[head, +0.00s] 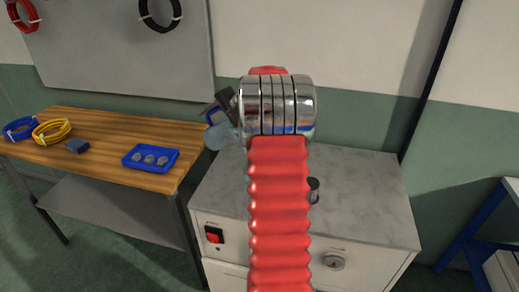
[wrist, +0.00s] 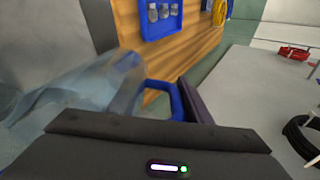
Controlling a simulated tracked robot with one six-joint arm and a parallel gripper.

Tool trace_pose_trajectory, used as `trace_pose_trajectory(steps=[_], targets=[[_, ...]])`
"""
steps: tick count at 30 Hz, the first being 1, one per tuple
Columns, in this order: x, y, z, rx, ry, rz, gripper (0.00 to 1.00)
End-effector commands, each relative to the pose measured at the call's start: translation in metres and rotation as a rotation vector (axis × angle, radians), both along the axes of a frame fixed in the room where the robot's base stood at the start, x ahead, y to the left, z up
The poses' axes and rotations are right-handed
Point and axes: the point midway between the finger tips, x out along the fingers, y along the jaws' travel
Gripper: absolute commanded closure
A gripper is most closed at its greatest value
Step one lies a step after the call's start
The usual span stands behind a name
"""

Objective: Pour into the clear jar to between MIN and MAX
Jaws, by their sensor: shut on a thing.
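My gripper (head: 222,104) is partly hidden behind my arm's chrome joint in the head view. It is shut on the blue handle (wrist: 165,92) of a see-through bluish jug. The jug (wrist: 75,92) spreads across the left of the wrist view, and its pale body (head: 219,136) shows below the gripper in the head view. It hangs in the air near the gap between bench and cabinet. I cannot tell its liquid level. A small dark-topped object (head: 313,189) stands on the cabinet, mostly hidden by my arm; I cannot tell whether it is the clear jar. No MIN or MAX marks are readable.
The white cabinet has a grey marble top (head: 370,190), largely bare, with a red switch (head: 213,235) and a knob (head: 333,261) in front. The wooden bench (head: 100,130) at left holds a blue tray (head: 131,165) with three small vials, and cable coils (head: 52,131).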

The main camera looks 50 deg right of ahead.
Motion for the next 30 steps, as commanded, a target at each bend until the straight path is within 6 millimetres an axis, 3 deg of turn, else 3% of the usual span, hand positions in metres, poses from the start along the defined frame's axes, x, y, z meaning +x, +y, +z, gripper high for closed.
trace_pose_trajectory(steps=[30], targets=[[-0.005, -0.001, 0.015, 0.02, -0.109, 0.0, 1.0]])
